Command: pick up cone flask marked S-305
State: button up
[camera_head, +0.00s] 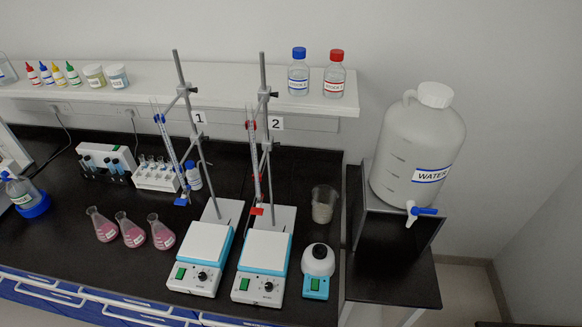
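Three cone flasks with pink liquid stand upright in a row on the black bench, left of the stirrer plates. They are the left flask (102,226), the middle flask (130,231) and the right flask (160,233). Each has a small white label, but the print is too small to read, so I cannot tell which is S-305. My gripper is not in view.
Two burette stands on stirrer plates (205,256) (263,262) rise right of the flasks. A small mixer (317,268), a beaker (324,206) and a water carboy (418,150) are further right. Racks (158,176) stand behind. Bench front is clear.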

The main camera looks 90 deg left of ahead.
aim_at(133, 236)
jog(key=u, duration=0.9)
jog(key=k, duration=0.15)
jog(key=u, duration=2.5)
jog(key=i, duration=0.3)
jog(key=u, duration=0.8)
jog(key=k, duration=0.3)
jog(key=z, duration=0.1)
